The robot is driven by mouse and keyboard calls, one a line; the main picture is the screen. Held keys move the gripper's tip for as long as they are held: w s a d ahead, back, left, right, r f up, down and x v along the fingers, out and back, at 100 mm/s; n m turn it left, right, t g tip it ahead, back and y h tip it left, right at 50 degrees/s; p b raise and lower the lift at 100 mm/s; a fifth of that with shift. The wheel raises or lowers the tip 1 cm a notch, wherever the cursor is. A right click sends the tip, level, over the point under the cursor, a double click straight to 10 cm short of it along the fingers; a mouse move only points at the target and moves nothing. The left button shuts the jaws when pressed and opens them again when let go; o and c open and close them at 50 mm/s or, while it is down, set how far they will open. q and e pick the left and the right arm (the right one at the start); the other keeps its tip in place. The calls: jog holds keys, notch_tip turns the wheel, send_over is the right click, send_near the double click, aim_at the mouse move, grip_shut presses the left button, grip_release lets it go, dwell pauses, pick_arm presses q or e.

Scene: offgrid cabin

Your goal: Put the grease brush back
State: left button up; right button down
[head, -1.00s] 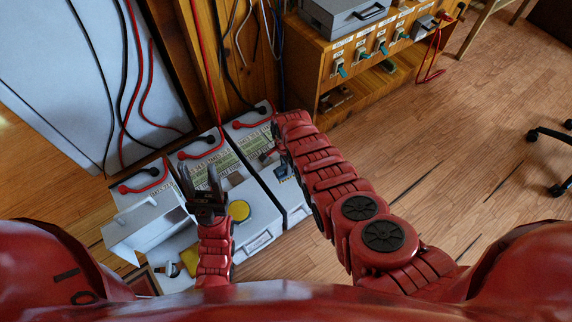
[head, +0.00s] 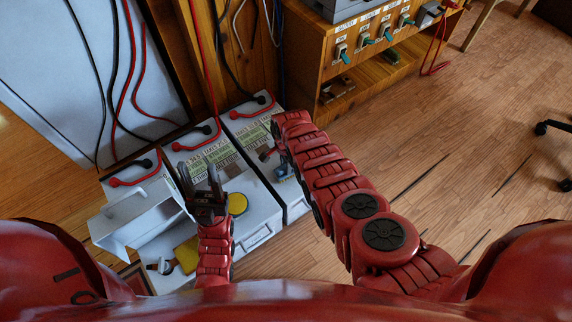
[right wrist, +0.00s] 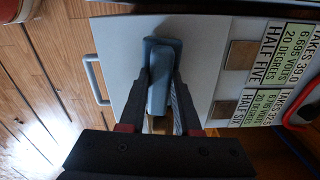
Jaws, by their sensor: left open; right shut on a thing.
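My right gripper (right wrist: 158,92) is shut on a blue-grey piece (right wrist: 160,72), which looks like the grease brush, over a pale battery top in the right wrist view. Its lower part is hidden by the fingers and palm. In the head view the right gripper (head: 269,154) is over the right-hand battery (head: 262,158), mostly behind my arm, with a bit of blue (head: 284,171) beside it. I cannot tell whether the piece touches the battery. My left gripper (head: 201,176) is open and empty, pointing up over the middle battery (head: 255,212).
A round yellow thing (head: 238,204) lies beside the left gripper. A white open box (head: 130,217) and a yellow item (head: 187,254) are at left. Red and black cables run to the batteries.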

jog(key=shift+f, duration=0.25)
dwell(0.7)
jog(key=c, duration=0.5)
grip_release()
jog(key=shift+c, duration=0.2)
notch_tip(320, 180, up, 7)
jog(key=p, duration=0.5)
jog(key=shift+p, duration=0.3)
notch_tip(320, 180, up, 10)
jog(key=p, duration=0.1)
jog(key=shift+r+p, duration=0.2)
jog(key=shift+p, duration=0.1)
